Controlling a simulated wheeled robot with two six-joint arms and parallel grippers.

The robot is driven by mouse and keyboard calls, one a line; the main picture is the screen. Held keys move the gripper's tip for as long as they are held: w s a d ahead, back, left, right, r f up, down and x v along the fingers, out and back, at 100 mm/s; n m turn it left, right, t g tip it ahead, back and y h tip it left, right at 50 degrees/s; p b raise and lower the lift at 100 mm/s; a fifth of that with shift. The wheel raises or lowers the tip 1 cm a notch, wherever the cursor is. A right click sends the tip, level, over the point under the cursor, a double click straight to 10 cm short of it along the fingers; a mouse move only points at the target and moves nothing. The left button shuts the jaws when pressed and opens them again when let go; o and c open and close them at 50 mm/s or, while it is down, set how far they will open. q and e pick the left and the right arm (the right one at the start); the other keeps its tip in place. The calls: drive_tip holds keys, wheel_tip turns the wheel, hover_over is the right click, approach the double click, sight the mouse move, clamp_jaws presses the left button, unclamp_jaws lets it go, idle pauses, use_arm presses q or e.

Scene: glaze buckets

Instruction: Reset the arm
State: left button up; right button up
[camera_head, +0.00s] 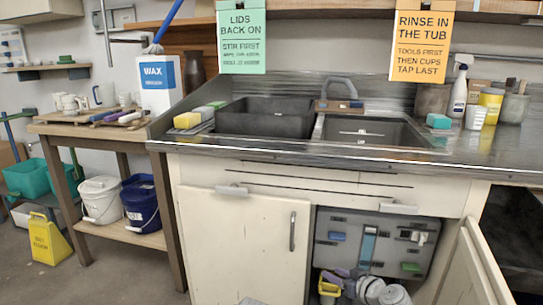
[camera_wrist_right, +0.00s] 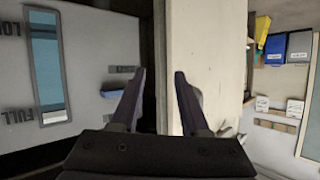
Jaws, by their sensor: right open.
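My right gripper (camera_head: 340,273) is low in the head view, in front of the open cabinet under the sink. It is small and partly hidden there by rounded arm parts. In the right wrist view my right gripper (camera_wrist_right: 160,73) is open, its two dark fingers apart. I see nothing held between them. A cream upright panel (camera_wrist_right: 200,40) shows behind and between the fingers; I cannot tell whether they touch it. A grey panel with a blue gauge strip (camera_wrist_right: 46,65) is on the left of that view. My left gripper is not in view.
A closed cream cabinet door (camera_head: 245,245) is left of the opening, and an open door (camera_head: 468,265) is on the right. The grey panel (camera_head: 335,252) is inside. The metal counter (camera_head: 300,160) runs above. Buckets (camera_head: 140,205) stand on a shelf at left.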

drive_tip(key=s+a+f+n+g+p, duration=0.1)
drive_tip(key=s+a+f+g, duration=0.3)
drive_tip(key=a, duration=0.3)
drive_tip(key=s+a+f+n+g+p, duration=0.1)
drive_tip(key=s+a+f+g+p, duration=0.1)
drive_tip(key=s+a+g, duration=0.3)
drive_tip(key=s+a+m+g+h+p, duration=0.1)
drive_tip(key=s+m+g+h+p, duration=0.15)
drive_tip(key=s+h, duration=0.65)
wheel_tip(320, 180, up, 37)
drive_tip(key=s+y+p, duration=0.2)
drive_tip(key=p, duration=3.5)
drive_tip(key=shift+s+r+p, duration=0.15)
drive_tip(key=shift+s+p, duration=0.15)
drive_tip(key=shift+p, duration=0.1)
